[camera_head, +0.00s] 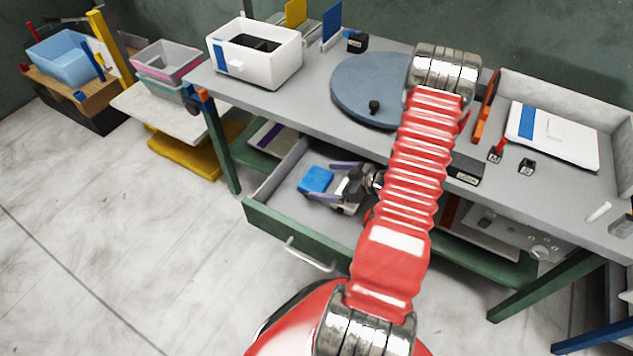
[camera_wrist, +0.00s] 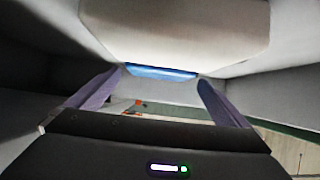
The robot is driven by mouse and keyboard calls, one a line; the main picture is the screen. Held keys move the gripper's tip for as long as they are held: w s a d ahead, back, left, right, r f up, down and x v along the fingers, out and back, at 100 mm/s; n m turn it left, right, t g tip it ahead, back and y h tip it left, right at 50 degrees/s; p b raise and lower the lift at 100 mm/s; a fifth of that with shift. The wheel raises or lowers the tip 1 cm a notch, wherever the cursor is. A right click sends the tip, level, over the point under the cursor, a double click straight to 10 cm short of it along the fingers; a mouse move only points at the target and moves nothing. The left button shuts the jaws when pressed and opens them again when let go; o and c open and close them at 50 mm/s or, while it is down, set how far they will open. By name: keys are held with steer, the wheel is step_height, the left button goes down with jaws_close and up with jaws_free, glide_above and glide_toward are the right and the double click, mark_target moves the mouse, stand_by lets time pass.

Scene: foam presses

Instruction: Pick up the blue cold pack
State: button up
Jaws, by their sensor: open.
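The blue cold pack (camera_head: 316,179) lies in the open drawer (camera_head: 262,219) under the workbench, in the head view. My gripper (camera_head: 322,182) is inside the drawer, reaching in from the right. Its two purple fingers are spread, with the tips at the pack's upper right and lower right. In the wrist view a blue strip (camera_wrist: 160,71), probably the pack's edge, shows between and just beyond the open fingers (camera_wrist: 161,80). Whether a finger touches the pack cannot be told.
The grey bench top (camera_head: 290,105) overhangs the drawer's back. A white box (camera_head: 255,55) and a blue-grey turntable (camera_head: 365,88) stand on the bench. A pale shape fills the top of the wrist view.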

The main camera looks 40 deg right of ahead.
mark_target(318, 180)
steer(key=shift+w, duration=0.1)
steer(key=shift+x, duration=2.55)
steer(key=shift+c, duration=0.5)
steer(key=c, duration=1.1)
